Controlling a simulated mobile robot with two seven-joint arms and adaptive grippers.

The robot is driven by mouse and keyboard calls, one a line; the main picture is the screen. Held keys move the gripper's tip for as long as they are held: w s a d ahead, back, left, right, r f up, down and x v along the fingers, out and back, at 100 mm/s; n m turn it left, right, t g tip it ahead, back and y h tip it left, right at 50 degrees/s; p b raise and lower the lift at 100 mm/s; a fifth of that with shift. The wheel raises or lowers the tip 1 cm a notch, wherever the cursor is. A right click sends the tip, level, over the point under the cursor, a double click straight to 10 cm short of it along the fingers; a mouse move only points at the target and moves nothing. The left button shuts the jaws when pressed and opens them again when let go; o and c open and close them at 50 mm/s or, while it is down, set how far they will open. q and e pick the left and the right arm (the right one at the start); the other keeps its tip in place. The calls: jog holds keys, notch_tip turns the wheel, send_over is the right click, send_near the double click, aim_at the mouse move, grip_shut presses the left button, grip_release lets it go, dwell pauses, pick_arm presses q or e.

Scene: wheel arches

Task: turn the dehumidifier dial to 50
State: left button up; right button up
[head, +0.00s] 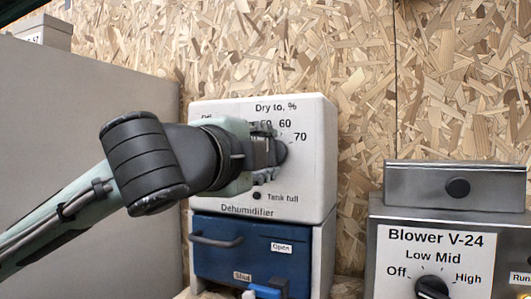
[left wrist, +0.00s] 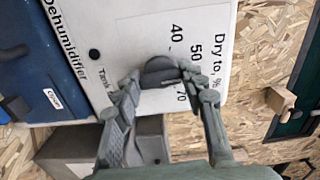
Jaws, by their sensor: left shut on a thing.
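The white dehumidifier (head: 318,180) stands against the chipboard wall, with "Dry to, %" printed above its dial. The dark dial (head: 282,152) is mostly hidden behind my left gripper (head: 266,152) in the head view. In the left wrist view the dial (left wrist: 158,68) sits between the fingers of my left gripper (left wrist: 162,80), which is shut on it. The marks 40, 50 and 70 show there; a finger covers the 60 area. I cannot tell exactly which mark the dial points to. My right gripper is not in view.
Below the dial is a blue tank drawer (head: 235,262) with a handle and Open and Shut labels. A grey blower box (head: 450,215) with its own knob (head: 432,288) stands at the right. A large grey panel (head: 90,110) fills the left.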

pick_arm(q)
jog(key=shift+n, duration=1.5)
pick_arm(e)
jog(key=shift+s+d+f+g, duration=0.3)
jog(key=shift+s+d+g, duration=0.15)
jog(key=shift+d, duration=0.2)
pick_arm(q)
jog(key=o, duration=1.2)
jog(key=shift+c, duration=0.2)
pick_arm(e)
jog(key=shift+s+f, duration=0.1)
pick_arm(q)
jog(key=v, duration=0.7)
jog(key=shift+s, duration=0.25)
jog(key=shift+a, duration=0.1)
